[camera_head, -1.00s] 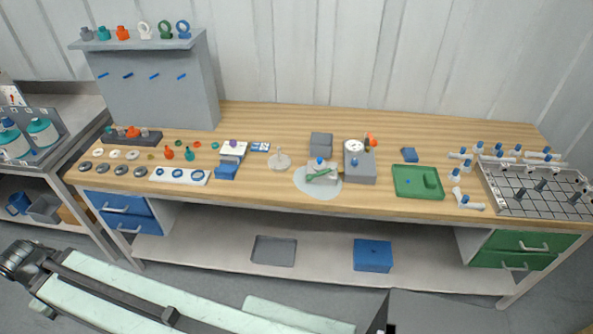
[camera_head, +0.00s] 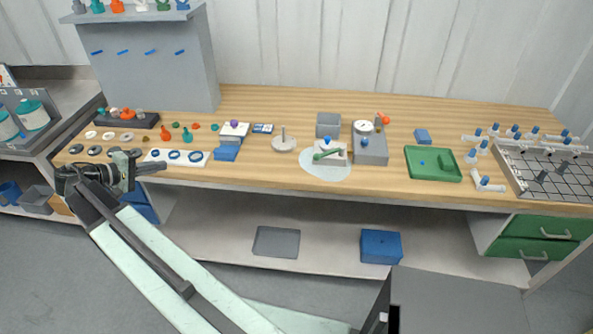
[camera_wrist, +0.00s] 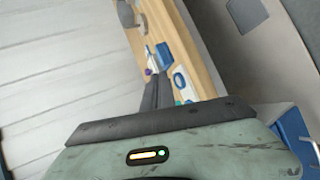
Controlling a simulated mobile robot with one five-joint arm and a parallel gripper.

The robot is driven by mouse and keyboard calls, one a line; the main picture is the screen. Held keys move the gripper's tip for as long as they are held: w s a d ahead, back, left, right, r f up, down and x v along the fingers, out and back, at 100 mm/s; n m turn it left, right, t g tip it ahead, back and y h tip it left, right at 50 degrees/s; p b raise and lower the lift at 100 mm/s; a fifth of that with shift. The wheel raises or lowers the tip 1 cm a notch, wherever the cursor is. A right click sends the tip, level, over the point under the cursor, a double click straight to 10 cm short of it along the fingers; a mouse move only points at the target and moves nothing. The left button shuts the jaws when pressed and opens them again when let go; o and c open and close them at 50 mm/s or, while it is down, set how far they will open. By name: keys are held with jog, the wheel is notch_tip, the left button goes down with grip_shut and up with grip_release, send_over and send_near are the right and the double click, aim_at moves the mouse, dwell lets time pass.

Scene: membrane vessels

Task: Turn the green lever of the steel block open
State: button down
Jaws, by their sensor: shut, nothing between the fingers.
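In the head view a small steel block (camera_head: 337,158) stands on a pale round mat (camera_head: 325,173) near the bench's front edge, right of the middle. Its green lever (camera_head: 326,154) lies slanted across it, the left end lower in the picture. A blue knob (camera_head: 327,141) sits at its top. My gripper (camera_head: 160,166) is shut and empty, well to the left, by the front left of the bench. It points right, near the white board with blue rings. In the wrist view its dark fingers (camera_wrist: 158,94) are together. The block and lever are not recognisable there.
A grey box with a white dial (camera_head: 371,151) stands just right of the block, with a grey bin (camera_head: 328,124) behind. A pale round stand (camera_head: 284,144) is to its left. The white ring board (camera_head: 198,158) and a blue box (camera_head: 227,153) lie nearer my gripper.

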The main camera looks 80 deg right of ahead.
aim_at(330, 152)
jog(key=s+d+f+m+g+b, duration=0.2)
jog(key=s+d+b, duration=0.1)
jog(key=s+d, duration=0.4)
jog(key=s+d+f+m+g+b, duration=0.1)
jog(key=s+d+f+g+b, duration=0.1)
jog(key=s+d, duration=0.5)
jog(key=s+d+f+m+g+y+b, duration=0.1)
jog(key=s+d+f+m+g+b, duration=0.1)
jog(key=s+d+g+b, duration=0.2)
jog(key=shift+s+d+m+b, duration=0.3)
jog(key=shift+s+d+b, duration=0.55)
jog(key=shift+s+d, duration=0.85)
jog(key=s+d+b, duration=0.1)
jog(key=s, duration=0.2)
jog(key=s+d+f+m+g+y+b, duration=0.1)
jog(key=s, duration=0.3)
jog(key=s+d+y+b, duration=0.1)
jog(key=s+d, duration=0.1)
jog(key=s, duration=0.1)
jog(key=shift+s+f+m+g, duration=0.2)
jog(key=shift+f+m+g, duration=0.2)
jog(key=shift+s+d+r, duration=0.15)
jog(key=shift+s+d, duration=0.1)
jog(key=shift+s, duration=0.3)
jog(key=x, duration=0.8)
jog(key=shift+s, duration=0.2)
jog(key=s+a, duration=0.2)
jog(key=shift+s, duration=0.4)
jog(key=shift+s+a, duration=0.25)
jog(key=shift+a, duration=0.05)
